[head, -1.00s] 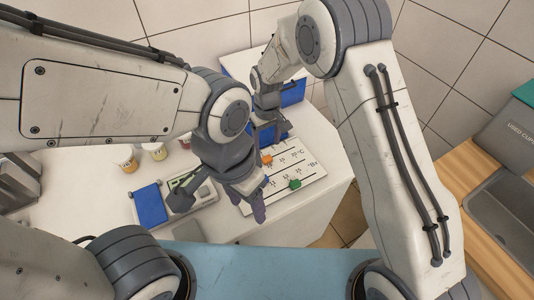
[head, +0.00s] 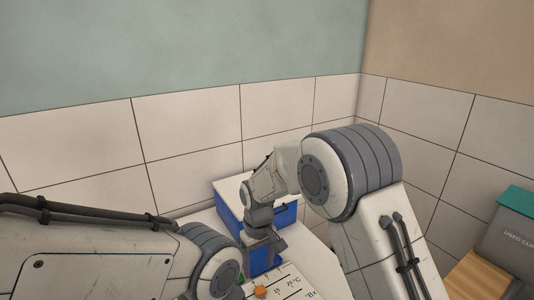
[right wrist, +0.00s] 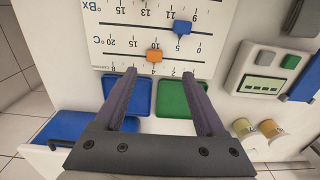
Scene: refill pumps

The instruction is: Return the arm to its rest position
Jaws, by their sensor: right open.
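My right arm (head: 375,240) reaches in from the right in the head view, its forearm bent toward the blue box. My right gripper (head: 264,246) is at the front of the blue box. In the right wrist view this gripper (right wrist: 159,80) is open, with nothing between its two fingers, which point toward the white scale board (right wrist: 112,60). My left arm (head: 90,245) comes in from the lower left of the head view, and its gripper is below the picture edge.
The blue box (head: 287,216) has a white top. The board carries an orange marker (right wrist: 155,55) and a blue marker (right wrist: 182,27). Blue (right wrist: 138,97) and green (right wrist: 174,98) trays lie beside it. A display device (right wrist: 262,85) and jars (right wrist: 270,129) stand right. A grey bin (head: 510,240) stands at far right.

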